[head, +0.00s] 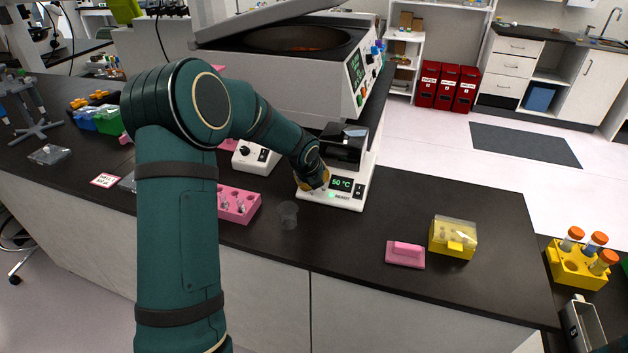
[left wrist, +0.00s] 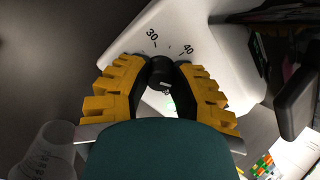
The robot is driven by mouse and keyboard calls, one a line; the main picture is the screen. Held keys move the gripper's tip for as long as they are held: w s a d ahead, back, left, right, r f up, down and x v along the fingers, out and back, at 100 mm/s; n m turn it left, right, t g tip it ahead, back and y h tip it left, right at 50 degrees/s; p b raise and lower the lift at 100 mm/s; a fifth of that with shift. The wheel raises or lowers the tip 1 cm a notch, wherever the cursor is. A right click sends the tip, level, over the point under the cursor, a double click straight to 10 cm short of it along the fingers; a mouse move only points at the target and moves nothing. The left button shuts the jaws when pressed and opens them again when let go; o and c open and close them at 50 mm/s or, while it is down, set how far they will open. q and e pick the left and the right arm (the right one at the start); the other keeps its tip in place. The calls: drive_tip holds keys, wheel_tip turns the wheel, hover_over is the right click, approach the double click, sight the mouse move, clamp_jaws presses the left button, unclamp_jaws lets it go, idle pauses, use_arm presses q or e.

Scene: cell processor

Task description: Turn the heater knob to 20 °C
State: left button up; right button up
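The heater (head: 358,194) is a white unit on the dark bench, with a black block on top and a lit display (head: 341,184) reading 50 °C. My left gripper (head: 314,181) is at the heater's left front and covers the knob in the head view. In the left wrist view its yellow-backed fingers (left wrist: 161,66) lie on both sides of the knob and appear closed on it. My right gripper is not in view.
A large centrifuge (head: 335,90) with its lid raised stands behind the heater. A white device with a knob (head: 250,157), a pink tube rack (head: 238,207) and a clear cup (head: 288,214) are to the left. A yellow box (head: 452,247) and pink block (head: 405,259) lie right.

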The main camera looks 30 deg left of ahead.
use_arm(q)
clamp_jaws()
